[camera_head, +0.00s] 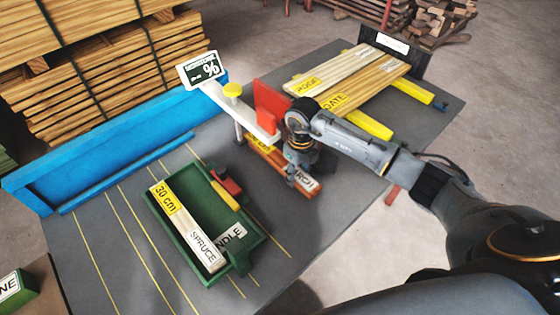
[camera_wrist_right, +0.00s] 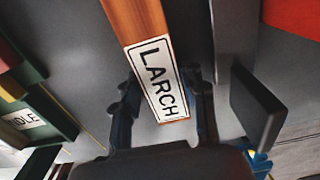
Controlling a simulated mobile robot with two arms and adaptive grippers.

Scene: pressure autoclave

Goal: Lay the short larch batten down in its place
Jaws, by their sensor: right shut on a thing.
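The short larch batten (camera_head: 277,160) is reddish-brown, with a white "LARCH" label at its near end and a yellow label at its far end. My right gripper (camera_head: 297,176) is shut on it near the labelled end. In the right wrist view the batten (camera_wrist_right: 137,20) runs between the fingers of the gripper (camera_wrist_right: 165,105). Its far part passes beside a white arm with a red block (camera_head: 268,106). Whether the batten touches the table below is hard to tell. My left gripper is not in view.
A green tray (camera_head: 252,243) holds a "30 cm" spruce batten (camera_head: 186,224). A blue fence (camera_head: 110,135) edges the table's left. Boards (camera_head: 352,78) lie on yellow bars (camera_head: 368,125). Yellow-lined table is bare left of the tray.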

